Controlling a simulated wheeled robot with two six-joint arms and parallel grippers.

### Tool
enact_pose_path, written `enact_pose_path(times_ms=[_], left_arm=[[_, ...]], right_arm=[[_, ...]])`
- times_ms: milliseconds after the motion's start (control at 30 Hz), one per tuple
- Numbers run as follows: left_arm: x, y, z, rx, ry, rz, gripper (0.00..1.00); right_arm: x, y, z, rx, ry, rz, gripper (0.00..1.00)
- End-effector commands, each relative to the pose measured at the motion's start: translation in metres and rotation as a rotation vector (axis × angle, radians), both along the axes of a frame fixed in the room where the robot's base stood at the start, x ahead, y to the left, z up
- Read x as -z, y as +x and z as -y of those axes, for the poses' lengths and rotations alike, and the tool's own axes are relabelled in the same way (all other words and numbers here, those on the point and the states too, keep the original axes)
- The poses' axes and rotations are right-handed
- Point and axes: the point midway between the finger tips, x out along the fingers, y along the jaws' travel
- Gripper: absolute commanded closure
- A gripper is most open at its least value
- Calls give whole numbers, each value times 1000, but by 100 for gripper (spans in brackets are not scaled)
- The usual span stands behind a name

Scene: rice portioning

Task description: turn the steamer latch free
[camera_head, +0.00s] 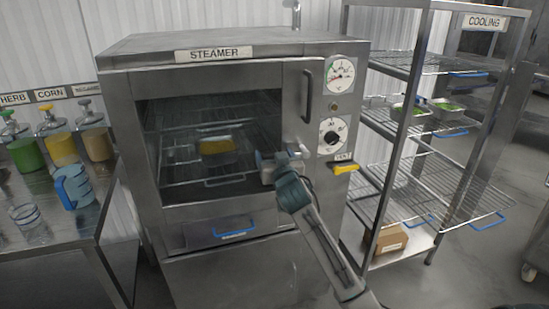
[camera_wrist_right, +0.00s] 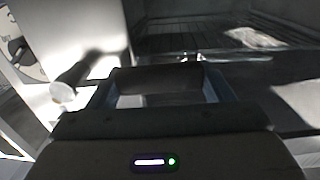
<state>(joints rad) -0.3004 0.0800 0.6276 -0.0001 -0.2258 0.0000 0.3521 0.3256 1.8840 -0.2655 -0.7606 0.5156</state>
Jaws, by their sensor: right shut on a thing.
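The steamer (camera_head: 220,45) is a steel cabinet with its front facing me. A rack and a yellow-filled pan (camera_head: 217,145) show inside through its front. My right gripper (camera_head: 266,166) is at the lower right of that front, shut on the steamer latch, which the fingers and arm mostly hide. In the right wrist view the gripper (camera_wrist_right: 165,82) is close to the front. A dark lever with a pale round end (camera_wrist_right: 62,93) shows left of the fingers there; I cannot tell how far the latch is turned. My left gripper is not in view.
A vertical handle (camera_head: 307,97), a gauge (camera_head: 340,75) and a dial (camera_head: 332,135) are on the steamer's right side, with a yellow-tipped part (camera_head: 346,168) below. The cooling rack (camera_head: 400,140) stands close on the right. A counter with dispensers and a blue jug (camera_head: 74,187) is left.

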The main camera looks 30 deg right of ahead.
Motion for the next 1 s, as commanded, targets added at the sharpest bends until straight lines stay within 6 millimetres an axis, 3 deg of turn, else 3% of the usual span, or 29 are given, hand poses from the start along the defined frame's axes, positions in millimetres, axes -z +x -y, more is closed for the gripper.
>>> enact_pose_path(times_ms=[300, 333, 433, 767, 1000], left_arm=[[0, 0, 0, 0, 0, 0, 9], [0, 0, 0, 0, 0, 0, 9], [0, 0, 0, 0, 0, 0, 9], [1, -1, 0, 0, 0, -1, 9], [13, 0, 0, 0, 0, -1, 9]], right_arm=[[-1, 0, -1, -3, 10, 5, 67], [-1, 0, -1, -3, 10, 5, 22], [-1, 0, -1, -2, 8, 5, 5], [0, -3, -1, -2, 5, 4, 5], [2, -37, -12, -3, 4, 4, 5]])
